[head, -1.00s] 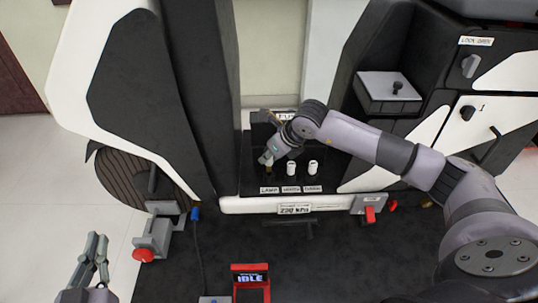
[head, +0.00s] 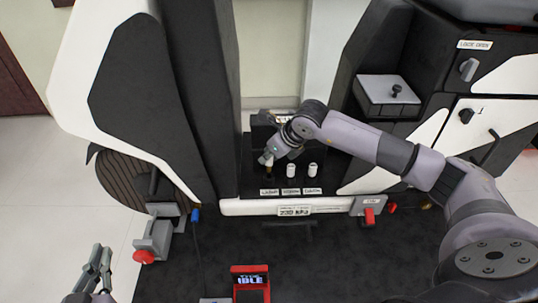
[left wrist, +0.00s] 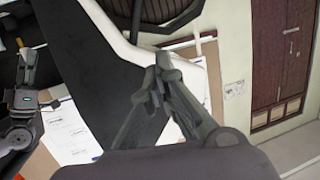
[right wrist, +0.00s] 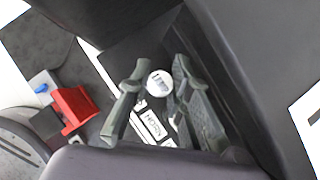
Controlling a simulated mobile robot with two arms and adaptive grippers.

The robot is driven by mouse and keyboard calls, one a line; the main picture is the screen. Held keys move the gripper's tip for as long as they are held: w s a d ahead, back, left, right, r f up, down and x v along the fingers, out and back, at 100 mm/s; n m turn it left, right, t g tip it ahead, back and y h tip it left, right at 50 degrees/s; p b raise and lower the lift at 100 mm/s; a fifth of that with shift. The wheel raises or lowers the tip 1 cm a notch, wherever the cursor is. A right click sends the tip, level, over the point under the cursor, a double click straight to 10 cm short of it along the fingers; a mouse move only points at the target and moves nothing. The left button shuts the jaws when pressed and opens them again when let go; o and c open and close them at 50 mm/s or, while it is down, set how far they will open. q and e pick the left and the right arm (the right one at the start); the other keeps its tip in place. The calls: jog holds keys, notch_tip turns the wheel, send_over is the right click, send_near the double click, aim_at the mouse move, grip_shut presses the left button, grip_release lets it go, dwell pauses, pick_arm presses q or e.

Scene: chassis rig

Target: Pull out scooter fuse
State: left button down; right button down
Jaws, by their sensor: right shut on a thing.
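My right gripper (head: 268,158) reaches down over the left end of the fuse row, above the lamp label. It is shut on a white-topped fuse (right wrist: 159,83), seen between the fingers in the right wrist view. In the head view a brown lower part shows under the fingers; I cannot tell whether it is clear of its socket. Two white fuses, the middle one (head: 290,169) and the right one (head: 312,170), stand upright in the black fuse block (head: 254,182). My left gripper (head: 101,268) is low at the left, empty, its fingertips together in the left wrist view (left wrist: 161,72).
A red-framed display (head: 250,281) reading IDLE stands at the front. A red knob (head: 144,256) is on a grey fixture at left, and a red switch (head: 370,216) is right of the fuses. A tall dark panel (head: 210,90) rises close left of the fuse block.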

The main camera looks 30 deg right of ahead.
jog(key=shift+r, duration=0.15)
jog(key=shift+r+p, duration=0.45)
jog(key=shift+r, duration=0.1)
jog(key=shift+r+p, duration=0.45)
jog(key=shift+r, duration=0.2)
jog(key=shift+r+p, duration=0.4)
jog(key=shift+r, duration=0.25)
pick_arm(q)
jog(key=s+a+f+g+y, duration=0.2)
jog(key=s+a+f+g, duration=0.2)
jog(key=s+f+g, duration=0.4)
jog(key=shift+s+f+y+p, duration=0.3)
jog(key=shift+s+f, duration=0.7)
jog(key=shift+f, duration=0.45)
pick_arm(e)
jog(key=shift+r, duration=0.55)
